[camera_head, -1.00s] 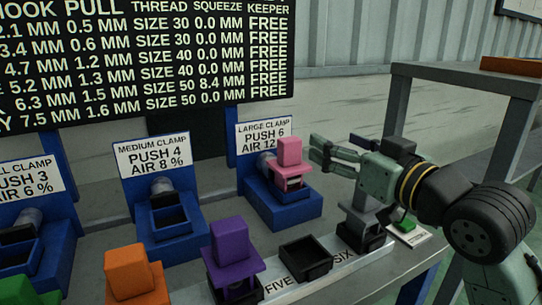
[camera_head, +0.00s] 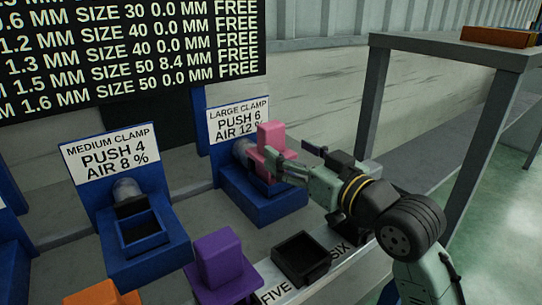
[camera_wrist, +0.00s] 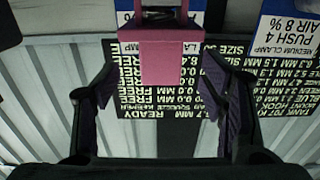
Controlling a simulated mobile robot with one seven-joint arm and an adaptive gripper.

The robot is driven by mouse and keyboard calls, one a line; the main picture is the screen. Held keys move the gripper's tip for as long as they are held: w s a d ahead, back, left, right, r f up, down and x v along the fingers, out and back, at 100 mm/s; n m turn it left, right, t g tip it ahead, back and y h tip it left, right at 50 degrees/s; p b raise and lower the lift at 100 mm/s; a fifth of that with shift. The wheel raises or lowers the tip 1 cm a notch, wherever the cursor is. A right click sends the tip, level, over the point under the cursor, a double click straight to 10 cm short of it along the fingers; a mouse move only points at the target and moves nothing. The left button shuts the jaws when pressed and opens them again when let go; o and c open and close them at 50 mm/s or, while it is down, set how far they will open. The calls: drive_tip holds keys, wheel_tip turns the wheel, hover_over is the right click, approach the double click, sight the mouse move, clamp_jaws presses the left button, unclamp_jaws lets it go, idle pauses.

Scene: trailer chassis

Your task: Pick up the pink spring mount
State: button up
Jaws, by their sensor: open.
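The pink spring mount (camera_head: 272,138) sits upright in the blue large clamp (camera_head: 262,205) at the back. My gripper (camera_head: 297,161) is level beside it, reaching in from the right, with its fingers open. One finger overlaps the mount's lower part in the head view. In the wrist view the mount's pink block (camera_wrist: 172,62) shows between the tips of my open gripper (camera_wrist: 160,88). The block appears nearer the right finger, with a wider gap on the left. I cannot tell whether either finger touches it. The mount's far side is hidden.
A purple mount (camera_head: 220,262) and an empty black tray (camera_head: 301,258) stand in front on the labelled strip. The blue medium clamp (camera_head: 140,232) is empty at left. The large clamp's sign (camera_head: 238,122) rises behind the mount. A grey shelf frame (camera_head: 372,105) stands at right.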

sight(276, 142)
drive_tip(key=p+x, duration=0.2)
drive_tip(key=x, duration=0.5)
drive_tip(key=shift+a+r, duration=0.1)
drive_tip(key=shift+s, duration=0.1)
clamp_jaws()
idle(0.6)
